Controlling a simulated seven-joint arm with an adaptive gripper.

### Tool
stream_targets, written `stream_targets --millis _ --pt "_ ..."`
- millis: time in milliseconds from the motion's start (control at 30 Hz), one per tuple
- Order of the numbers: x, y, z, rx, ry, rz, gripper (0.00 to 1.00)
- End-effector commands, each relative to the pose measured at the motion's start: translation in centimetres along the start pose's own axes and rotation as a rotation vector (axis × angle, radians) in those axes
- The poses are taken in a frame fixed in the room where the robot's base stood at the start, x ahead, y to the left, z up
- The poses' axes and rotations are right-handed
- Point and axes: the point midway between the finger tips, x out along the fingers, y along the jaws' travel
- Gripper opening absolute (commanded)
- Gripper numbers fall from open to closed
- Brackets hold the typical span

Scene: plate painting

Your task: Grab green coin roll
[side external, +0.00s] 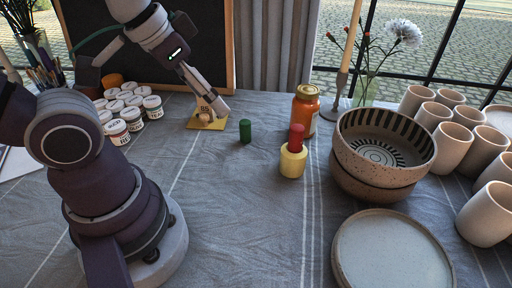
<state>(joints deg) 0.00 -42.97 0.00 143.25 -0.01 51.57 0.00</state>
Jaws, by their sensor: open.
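The green coin roll (245,131) is a short green cylinder standing upright on the grey tablecloth, near the middle of the table. My gripper (216,112) is open, to the left of the green roll and apart from it. It points down low over a small yellow pad (217,125), where a small tan object (206,118) sits, partly hard to make out. A red roll (296,137) stands upright on or in a yellow cylinder (292,161), to the right of the green roll.
An orange bottle (305,108) stands behind the red roll. Stacked speckled bowls (372,180), a plate (390,255) and several cups (452,147) fill the right. Several paint jars (131,118) stand at left. The cloth in front of the green roll is clear.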

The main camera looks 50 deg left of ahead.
Motion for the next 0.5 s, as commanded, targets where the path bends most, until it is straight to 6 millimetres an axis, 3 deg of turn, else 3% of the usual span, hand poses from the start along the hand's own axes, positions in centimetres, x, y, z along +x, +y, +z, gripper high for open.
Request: stream_targets --millis 267,367,500 --pt "0.0 -0.2 -0.4 -0.028 -0.009 -0.005 0.6" --pt "0.3 -1.0 -2.2 -0.173 -0.063 -0.034 0.6" --pt "2.6 -3.6 -6.1 -0.536 -0.171 -0.111 0.6"
